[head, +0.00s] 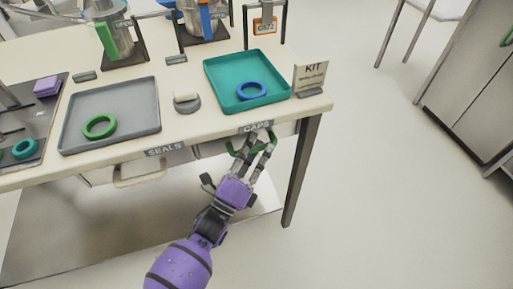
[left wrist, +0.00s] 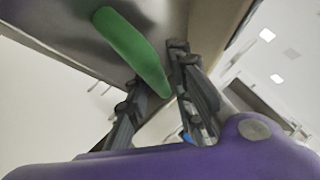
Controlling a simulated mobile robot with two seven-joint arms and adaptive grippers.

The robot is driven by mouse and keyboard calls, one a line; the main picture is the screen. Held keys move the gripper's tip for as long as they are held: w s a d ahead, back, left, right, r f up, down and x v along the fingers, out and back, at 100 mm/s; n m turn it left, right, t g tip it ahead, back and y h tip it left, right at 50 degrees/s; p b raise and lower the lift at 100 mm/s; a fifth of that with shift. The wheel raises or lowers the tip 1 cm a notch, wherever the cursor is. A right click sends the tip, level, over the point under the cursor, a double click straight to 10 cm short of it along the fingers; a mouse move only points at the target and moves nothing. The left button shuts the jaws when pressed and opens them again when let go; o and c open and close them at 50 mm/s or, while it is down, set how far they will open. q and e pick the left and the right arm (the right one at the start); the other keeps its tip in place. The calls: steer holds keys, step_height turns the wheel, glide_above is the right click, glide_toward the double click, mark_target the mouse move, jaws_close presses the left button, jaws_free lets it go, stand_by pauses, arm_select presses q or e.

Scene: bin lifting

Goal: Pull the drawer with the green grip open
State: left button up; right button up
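The green grip (head: 234,149) is on the front of the drawer labelled CAPS (head: 256,127), under the table's front edge. The drawer looks shut. My left gripper (head: 259,142) is at the grip, its two fingers apart and pointing at the drawer front. In the left wrist view the green grip (left wrist: 132,50) reaches into the space between the fingers (left wrist: 158,72). The fingers do not look closed on it; whether either touches it I cannot tell. Part of the grip is hidden behind the fingers in the head view. My right gripper is not in view.
A drawer labelled SEALS with a pale handle (head: 138,181) is to the left. On the table are a grey tray (head: 80,139) with a green ring, a teal tray (head: 222,93) with a blue ring, and a KIT sign (head: 311,75). A table leg (head: 301,170) stands right of my gripper.

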arm_select(q)
steer(key=shift+c, duration=0.5)
jaws_close()
steer(key=shift+s, duration=0.15)
